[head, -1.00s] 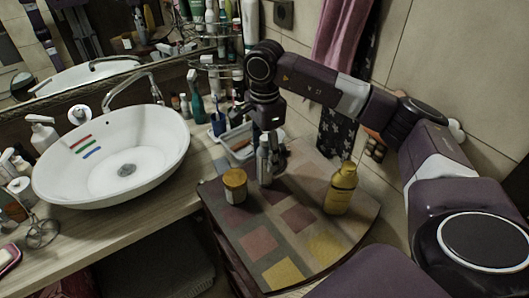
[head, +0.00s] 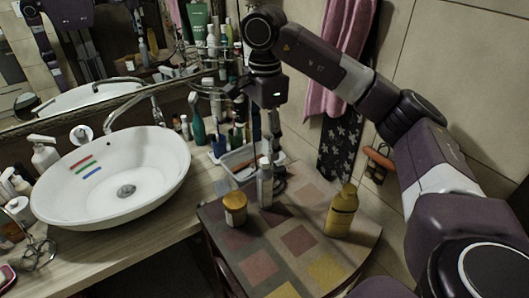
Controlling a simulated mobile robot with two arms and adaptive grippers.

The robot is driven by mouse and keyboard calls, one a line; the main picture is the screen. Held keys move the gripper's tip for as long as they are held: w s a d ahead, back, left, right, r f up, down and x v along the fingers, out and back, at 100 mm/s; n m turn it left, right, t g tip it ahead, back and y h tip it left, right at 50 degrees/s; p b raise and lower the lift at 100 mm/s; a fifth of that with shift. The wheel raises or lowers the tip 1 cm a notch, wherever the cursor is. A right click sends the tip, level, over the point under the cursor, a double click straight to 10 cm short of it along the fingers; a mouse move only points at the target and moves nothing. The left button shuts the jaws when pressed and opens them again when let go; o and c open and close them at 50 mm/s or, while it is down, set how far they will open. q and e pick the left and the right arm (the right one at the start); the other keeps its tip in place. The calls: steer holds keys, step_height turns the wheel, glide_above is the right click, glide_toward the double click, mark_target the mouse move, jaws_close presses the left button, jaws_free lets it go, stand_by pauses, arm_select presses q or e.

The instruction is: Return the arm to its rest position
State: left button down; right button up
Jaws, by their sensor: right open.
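My right arm comes in from the right, and my right gripper (head: 272,140) points down above and behind the grey bottle (head: 265,186) on the small checkered table. The gripper is open; its fingers are thin and partly lost against the clutter behind. The grey bottle stands upright, apart from my arm's wrist. A jar with a yellow-orange lid (head: 235,209) stands to its left and a yellow bottle (head: 341,212) to its right. My left gripper is not in view.
The checkered table (head: 258,268) has bare room at its front. A white basin (head: 70,198) with coloured stripes is on the left counter. A tray (head: 236,171) and several bottles stand behind. A pink towel (head: 325,75) and dark patterned cloth (head: 338,150) hang at the wall.

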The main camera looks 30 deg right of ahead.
steer(key=shift+r, duration=0.25)
stand_by(0.4)
